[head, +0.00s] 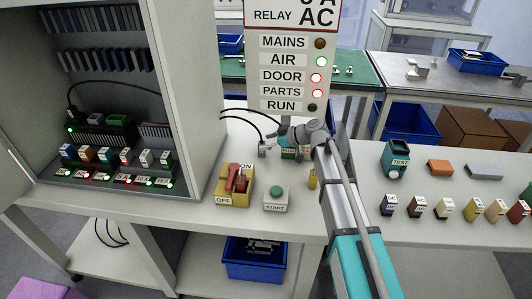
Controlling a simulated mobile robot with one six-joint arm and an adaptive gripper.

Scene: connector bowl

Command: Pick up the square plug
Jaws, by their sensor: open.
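A small grey plug (262,151) on the end of a black cable stands on the white bench, left of my gripper. It is too small to tell for sure whether it is the square one. My gripper (281,137) is open, its fingers pointing left above the bench behind the start button box. It appears apart from the plug, though the finger gap is hard to make out. A second black cable runs toward my gripper, and its end is hidden there. A teal box (289,154) stands partly hidden under my gripper.
The switch box with a red handle (236,182) and the start box (277,198) stand in front. The open cabinet (187,90) is at left, and the sign panel (292,75) rises behind. A test box (396,158) and several coloured blocks (445,208) are at right.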

